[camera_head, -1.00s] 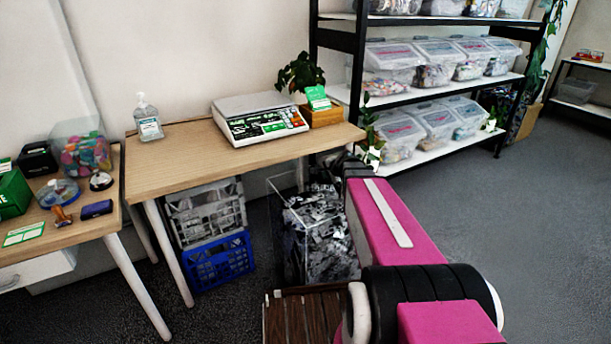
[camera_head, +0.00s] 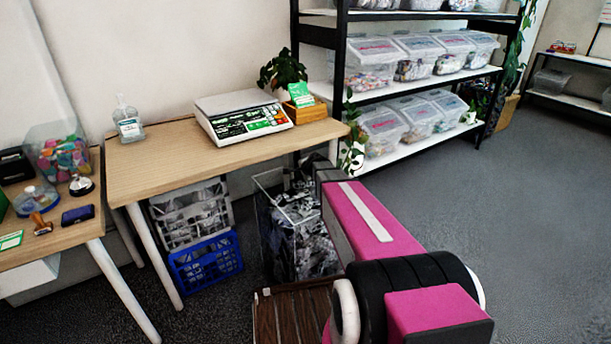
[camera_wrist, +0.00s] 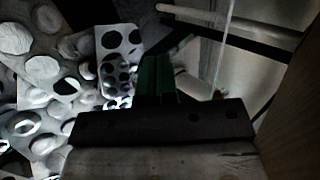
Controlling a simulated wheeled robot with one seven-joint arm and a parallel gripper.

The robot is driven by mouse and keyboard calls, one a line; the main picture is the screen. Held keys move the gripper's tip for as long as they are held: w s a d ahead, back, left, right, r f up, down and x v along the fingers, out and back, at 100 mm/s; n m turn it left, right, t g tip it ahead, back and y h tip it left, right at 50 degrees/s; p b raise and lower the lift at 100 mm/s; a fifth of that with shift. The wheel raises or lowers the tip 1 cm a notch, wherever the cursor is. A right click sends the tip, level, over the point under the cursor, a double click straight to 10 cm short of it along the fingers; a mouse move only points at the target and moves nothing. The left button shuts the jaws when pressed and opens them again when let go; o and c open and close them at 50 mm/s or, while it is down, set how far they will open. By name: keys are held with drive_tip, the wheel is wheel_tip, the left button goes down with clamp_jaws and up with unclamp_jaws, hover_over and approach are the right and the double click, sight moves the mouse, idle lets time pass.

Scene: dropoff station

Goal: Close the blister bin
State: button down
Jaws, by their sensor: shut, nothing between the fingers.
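The blister bin (camera_head: 267,222) is a clear-walled box full of silvery blister packs, standing on the floor at the right end of the wooden table. Clear edges show around its top, but I cannot tell how its lid stands. My pink arm reaches to its right side and hides part of it. My gripper (camera_wrist: 157,75) shows in the wrist view with dark green fingers, shut and empty. Blister packs (camera_wrist: 120,50) lie beyond and to the left of the fingers there. A pale bar and a thin clear edge show at upper right. In the head view the gripper is hidden.
The table (camera_head: 165,160) carries a scale (camera_head: 240,115), sanitizer bottle and plant. A grey crate (camera_head: 192,213) and blue crate (camera_head: 205,262) are stacked under it. A shelf (camera_head: 400,152) with clear bins stands behind. Open grey floor lies to the right.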

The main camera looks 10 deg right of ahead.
sight(294, 167)
drive_tip(key=shift+w+a, duration=0.35)
drive_tip(key=shift+w, duration=0.35)
drive_tip(key=w, duration=0.1)
drive_tip(key=w+a, duration=0.1)
drive_tip(key=w, duration=0.2)
drive_tip(key=shift+w+a, duration=0.15)
drive_tip(key=shift+a, duration=0.15)
drive_tip(key=shift+s, duration=0.2)
